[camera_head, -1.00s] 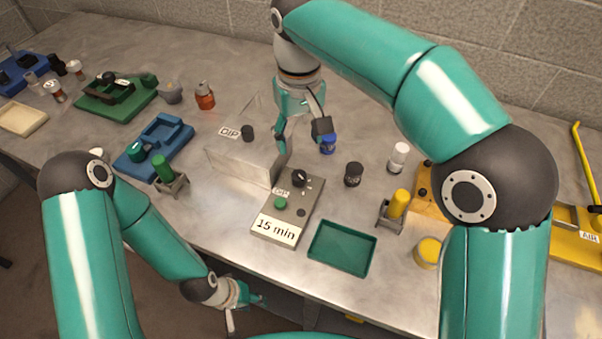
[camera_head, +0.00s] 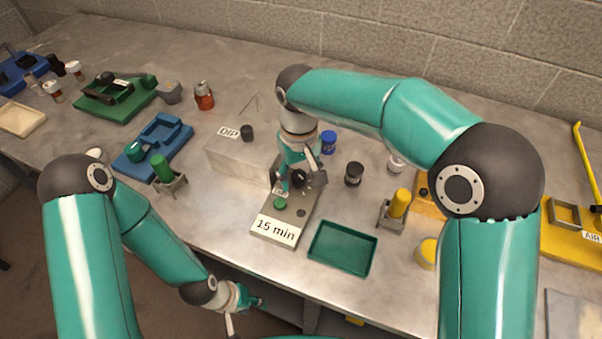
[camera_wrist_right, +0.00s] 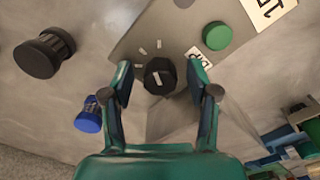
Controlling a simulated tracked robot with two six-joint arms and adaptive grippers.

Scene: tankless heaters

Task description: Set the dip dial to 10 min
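The dip dial (camera_head: 298,177) is a black knob on a sloped grey panel (camera_head: 268,220) with a "15 min" sign (camera_head: 275,231). In the right wrist view the dial (camera_wrist_right: 159,75) shows a white pointer line, with several white ticks beside it and a "DIP" label (camera_wrist_right: 199,57). My right gripper (camera_head: 304,183) is over the panel at the dial. In the wrist view its open fingers (camera_wrist_right: 163,85) stand on either side of the dial, with gaps between. My left gripper (camera_head: 247,312) is open and empty, low in front of the table edge.
A green button (camera_head: 279,203) sits on the panel near the sign. A metal box (camera_head: 235,160) with a "DIP" label stands left of the panel. A black jar (camera_head: 353,174) and a blue jar (camera_head: 328,141) stand nearby. A green tray (camera_head: 342,249) lies to the right.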

